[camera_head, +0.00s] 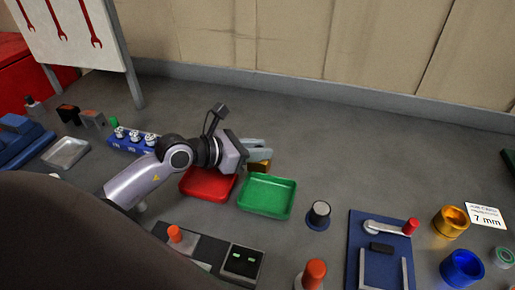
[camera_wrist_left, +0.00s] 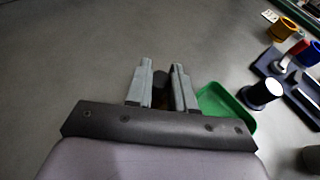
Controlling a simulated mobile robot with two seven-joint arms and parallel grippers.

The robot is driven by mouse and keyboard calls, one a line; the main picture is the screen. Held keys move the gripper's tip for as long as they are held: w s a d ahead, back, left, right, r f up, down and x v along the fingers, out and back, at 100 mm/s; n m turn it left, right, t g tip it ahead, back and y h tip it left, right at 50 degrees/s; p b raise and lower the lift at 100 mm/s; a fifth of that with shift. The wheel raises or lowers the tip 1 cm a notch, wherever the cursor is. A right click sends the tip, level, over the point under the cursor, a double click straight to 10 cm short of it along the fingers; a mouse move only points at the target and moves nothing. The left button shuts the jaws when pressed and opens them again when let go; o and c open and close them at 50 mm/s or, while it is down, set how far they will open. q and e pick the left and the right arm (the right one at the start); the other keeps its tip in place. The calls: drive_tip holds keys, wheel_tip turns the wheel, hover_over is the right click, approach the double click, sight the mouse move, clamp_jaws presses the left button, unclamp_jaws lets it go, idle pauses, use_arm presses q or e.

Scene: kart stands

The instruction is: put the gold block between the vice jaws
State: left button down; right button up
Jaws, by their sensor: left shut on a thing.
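My left gripper (camera_head: 268,148) reaches in from the left and is shut on the gold block (camera_head: 260,167), just beyond the red and green trays. In the left wrist view the fingers (camera_wrist_left: 161,88) stand on both sides of a dark brownish piece, apparently the block in shade. The fingers hide much of the block. A blue base with a crank lever, a dark piece and two pale rails (camera_head: 383,247) lies at the lower right, well apart from the gripper. It may be the vice, but I cannot tell for sure. My right gripper is not in view.
A red tray (camera_head: 208,184) and a green tray (camera_head: 267,196) lie below the gripper. A dark knob (camera_head: 319,214) stands right of them. Gold (camera_head: 450,221) and blue (camera_head: 462,268) cups are at the right.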

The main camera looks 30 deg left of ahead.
use_arm(q)
drive_tip(key=shift+f, duration=0.1)
drive_tip(key=c, duration=0.9)
unclamp_jaws()
